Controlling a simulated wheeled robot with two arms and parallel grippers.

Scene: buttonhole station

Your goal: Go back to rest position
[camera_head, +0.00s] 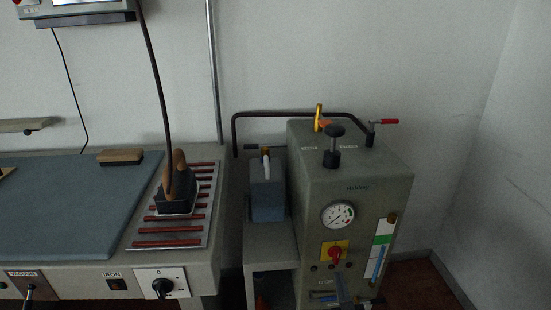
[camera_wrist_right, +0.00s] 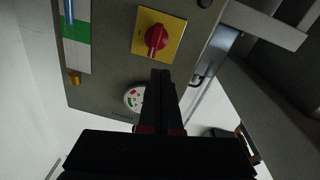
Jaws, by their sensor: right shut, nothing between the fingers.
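My right gripper (camera_wrist_right: 160,76) is shut and empty in the right wrist view. Its dark fingers point toward the front of the grey boiler (camera_wrist_right: 105,60), in line with a red knob (camera_wrist_right: 156,38) on a yellow plate. I cannot tell whether the fingertips touch anything. In the head view my right gripper (camera_head: 341,284) shows only as a small part at the bottom edge, in front of the boiler's lower panel. The boiler (camera_head: 385,175) stands on the right, with the red knob (camera_head: 335,252) below a round gauge (camera_head: 338,214). My left gripper is not in view.
A pressing table (camera_head: 70,225) fills the left, with an iron (camera_head: 176,193) on a red-slatted rest. A blue-grey container (camera_head: 267,203) stands on a shelf left of the boiler. Valve handles and a bent pipe rise around the boiler top. Floor shows at the right.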

